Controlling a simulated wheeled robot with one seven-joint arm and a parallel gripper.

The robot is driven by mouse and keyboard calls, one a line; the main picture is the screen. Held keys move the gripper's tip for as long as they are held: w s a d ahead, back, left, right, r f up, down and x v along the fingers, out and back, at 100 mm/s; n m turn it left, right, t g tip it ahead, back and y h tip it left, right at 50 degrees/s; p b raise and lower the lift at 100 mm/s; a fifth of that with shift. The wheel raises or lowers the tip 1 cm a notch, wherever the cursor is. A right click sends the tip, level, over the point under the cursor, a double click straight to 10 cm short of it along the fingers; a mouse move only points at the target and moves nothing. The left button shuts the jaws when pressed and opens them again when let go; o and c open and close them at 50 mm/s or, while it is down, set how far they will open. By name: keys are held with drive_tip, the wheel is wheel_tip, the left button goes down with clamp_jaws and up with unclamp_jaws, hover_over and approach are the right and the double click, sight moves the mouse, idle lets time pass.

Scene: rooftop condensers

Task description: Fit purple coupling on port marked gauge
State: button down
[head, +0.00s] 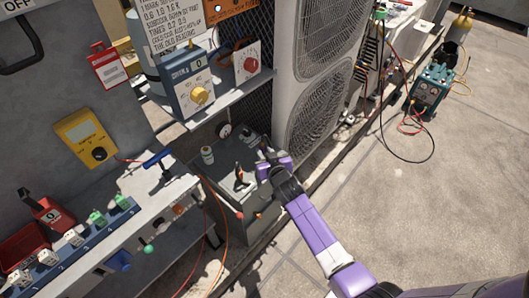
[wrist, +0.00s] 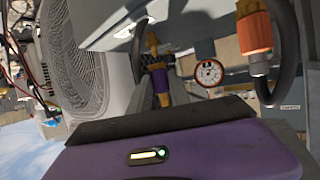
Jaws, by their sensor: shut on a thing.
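My gripper (head: 272,160) is beside the open grey case at the foot of the condenser. I cannot tell which port carries the gauge mark, or whether the coupling touches one.
An orange coupling with a brass end (wrist: 254,35) and a dark hose is at right in the wrist view. Condenser fans (head: 318,125) stand close behind. A shelf with a dial box (head: 193,90) overhangs the case. Open floor (head: 440,200) lies to the right.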

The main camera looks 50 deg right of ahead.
sight(264, 143)
drive_tip(key=shift+f+b, duration=1.4)
drive_tip(key=shift+b, duration=0.1)
idle(1.8)
drive_tip(key=c, duration=1.1)
unclamp_jaws()
wheel_tip(264, 143, up, 8)
drive_tip(key=p, duration=0.6)
drive_tip(key=shift+f, duration=0.2)
